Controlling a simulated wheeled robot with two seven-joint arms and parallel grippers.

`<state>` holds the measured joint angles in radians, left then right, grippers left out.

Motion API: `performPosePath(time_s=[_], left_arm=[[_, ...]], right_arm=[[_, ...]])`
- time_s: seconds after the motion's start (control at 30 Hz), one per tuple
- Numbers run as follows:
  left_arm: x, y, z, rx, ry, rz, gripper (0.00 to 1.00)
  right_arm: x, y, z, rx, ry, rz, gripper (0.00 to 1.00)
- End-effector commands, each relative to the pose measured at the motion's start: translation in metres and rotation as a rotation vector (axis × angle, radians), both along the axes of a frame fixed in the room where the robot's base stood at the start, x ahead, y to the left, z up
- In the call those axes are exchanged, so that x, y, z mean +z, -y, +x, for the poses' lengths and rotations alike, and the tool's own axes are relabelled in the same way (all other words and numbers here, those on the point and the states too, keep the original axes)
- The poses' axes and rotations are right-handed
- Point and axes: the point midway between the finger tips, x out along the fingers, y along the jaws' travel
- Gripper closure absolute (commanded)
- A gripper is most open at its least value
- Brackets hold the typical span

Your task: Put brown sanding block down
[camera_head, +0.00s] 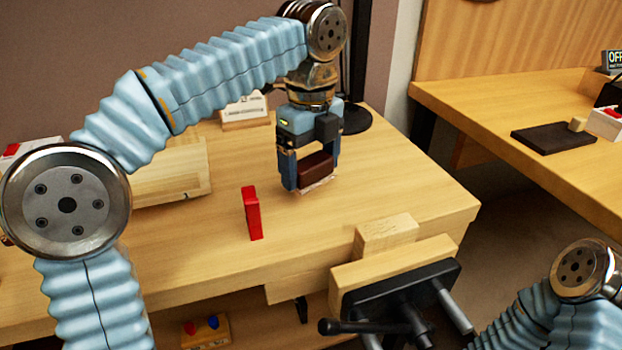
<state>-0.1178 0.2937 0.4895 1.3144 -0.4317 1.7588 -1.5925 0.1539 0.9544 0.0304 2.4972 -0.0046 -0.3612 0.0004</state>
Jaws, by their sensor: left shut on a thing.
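The brown sanding block (316,168) is dark brown with a pale underside. My left gripper (312,177) points down with its fingers on either side of the block and is shut on it. The block is at or just above the wooden bench top (410,190); I cannot tell whether it touches. My right arm shows at the lower right, but its gripper is out of view.
A vise (400,290) with a wooden block (386,236) is at the front edge. A wooden box (172,172) is at left. A dark pole base (354,118) stands behind. Bench top right of the block is clear.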

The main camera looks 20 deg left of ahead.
Motion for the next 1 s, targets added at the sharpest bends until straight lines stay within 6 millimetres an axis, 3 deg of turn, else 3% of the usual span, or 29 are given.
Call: performPosePath(time_s=[0.1,0.2,0.6,0.63,0.7,1.0], left_arm=[[-0.024,-0.001,0.005,0.000,-0.003,0.002,0.39],[-0.035,-0.001,0.005,0.000,-0.002,0.001,0.39],[-0.040,-0.001,0.005,0.000,-0.001,-0.001,0.39],[-0.040,-0.001,0.005,0.000,-0.001,-0.001,0.12],[-0.040,-0.001,0.005,0.000,-0.001,-0.001,0.01],[-0.034,0.000,0.005,-0.001,-0.001,-0.001,0.00]], right_arm=[[-0.007,0.000,0.000,-0.001,0.001,0.000,0.57],[-0.009,0.000,0.000,-0.001,0.000,-0.001,0.57],[-0.010,0.000,0.000,-0.001,0.000,-0.001,0.57],[-0.009,0.000,0.000,-0.001,0.000,-0.001,0.57],[-0.009,0.000,0.000,-0.001,0.000,-0.001,0.57],[-0.006,0.000,0.000,-0.001,0.000,-0.001,0.57]])
